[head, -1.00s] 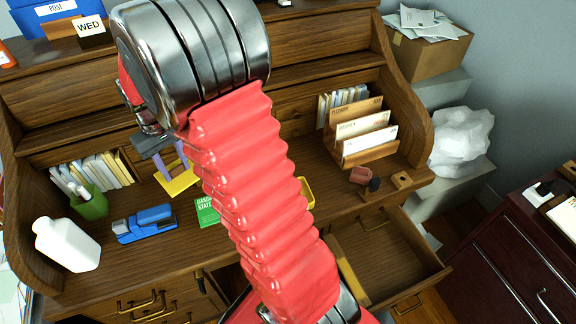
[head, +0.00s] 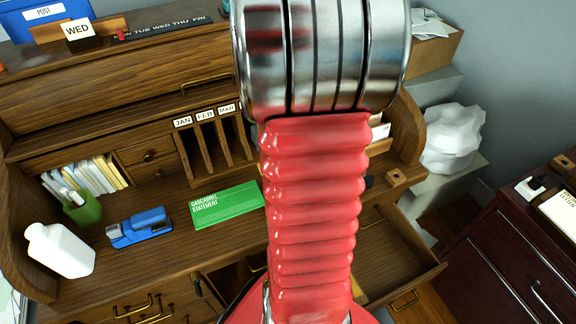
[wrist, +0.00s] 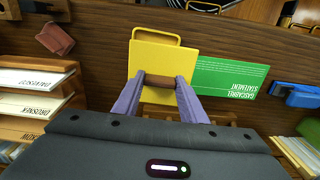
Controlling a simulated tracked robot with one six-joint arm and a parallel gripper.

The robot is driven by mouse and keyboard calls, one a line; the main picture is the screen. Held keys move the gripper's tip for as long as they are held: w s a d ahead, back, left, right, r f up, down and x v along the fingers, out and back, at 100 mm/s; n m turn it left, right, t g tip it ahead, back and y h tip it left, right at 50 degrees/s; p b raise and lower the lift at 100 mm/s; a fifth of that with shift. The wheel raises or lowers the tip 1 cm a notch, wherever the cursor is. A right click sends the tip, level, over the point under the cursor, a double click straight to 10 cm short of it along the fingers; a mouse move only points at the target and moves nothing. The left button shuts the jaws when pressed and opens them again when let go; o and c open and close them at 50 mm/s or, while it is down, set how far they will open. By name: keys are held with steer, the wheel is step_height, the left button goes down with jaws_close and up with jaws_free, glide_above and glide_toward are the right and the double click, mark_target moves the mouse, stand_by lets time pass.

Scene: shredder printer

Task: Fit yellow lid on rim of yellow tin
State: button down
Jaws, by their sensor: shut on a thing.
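In the wrist view, my gripper (wrist: 161,82) has its two purple fingers shut on a brown bar-shaped handle on the flat yellow lid (wrist: 163,58). A thin yellow rounded rim (wrist: 155,31), apparently the yellow tin's, shows just past the lid's far edge. The lid hides the rest of it. I cannot tell whether the lid touches the rim or hangs above it. In the head view my arm hides the gripper, the lid and the tin.
A green statement booklet (head: 227,204) lies close beside the lid on the desk. A blue stapler (head: 141,228), green pen cup (head: 83,208) and white bottle (head: 60,250) stand to the left. An open drawer (head: 400,262) is at right. A reddish-brown block (wrist: 55,39) lies near the letter rack (wrist: 35,105).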

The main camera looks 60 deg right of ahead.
steer(key=shift+s+d, duration=0.15)
steer(key=shift+s, duration=0.4)
steer(key=shift+s+d, duration=0.15)
steer(key=shift+s, duration=0.4)
steer(key=shift+f, duration=0.1)
steer(key=shift+f, duration=2.9)
steer(key=shift+f, duration=1.1)
steer(key=c, duration=1)
jaws_free()
steer(key=shift+r, duration=0.15)
step_height(320, 180, up, 14)
steer(key=shift+f, duration=0.25)
